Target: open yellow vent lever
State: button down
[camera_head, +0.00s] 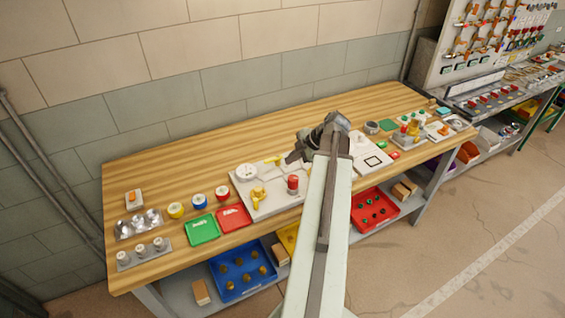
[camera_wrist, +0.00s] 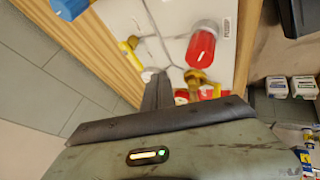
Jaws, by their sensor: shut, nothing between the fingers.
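A pale valve panel (camera_head: 268,205) lies on the wooden bench and carries a white round gauge, a red cylinder (camera_head: 292,185) and yellow parts. One yellow part (camera_head: 258,197) sits near the panel's front; another small yellow piece (camera_head: 275,160) shows near its back edge. I cannot tell for sure which is the vent lever. In the wrist view a long yellow handle (camera_wrist: 132,55) lies up and left of my fingertips, with the red cylinder (camera_wrist: 202,46) to the right. My gripper (camera_head: 295,157) is shut and empty over the panel; it also shows in the wrist view (camera_wrist: 154,78). Contact is unclear.
Green (camera_head: 202,229) and red (camera_head: 234,218) trays lie left of the panel, near several small round parts. Another white panel (camera_head: 371,158) lies right of my arm. A wall stands behind the bench. Bins fill the lower shelf.

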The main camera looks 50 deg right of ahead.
aim_at(273, 159)
jog(key=b+x, duration=0.6)
jog(key=x, duration=0.2)
jog(key=shift+s+f, duration=0.1)
jog(key=shift+f, duration=0.25)
jog(key=shift+w+d+r, duration=0.1)
jog(key=shift+w+d, duration=0.15)
jog(key=shift+w, duration=0.45)
jog(key=shift+w+d+f, duration=0.1)
jog(key=shift+w+d, duration=0.1)
jog(key=shift+w, duration=0.55)
jog(key=shift+w+d+r, duration=0.1)
jog(key=shift+w+d, duration=0.15)
jog(key=shift+w, duration=0.45)
jog(key=shift+s, duration=0.1)
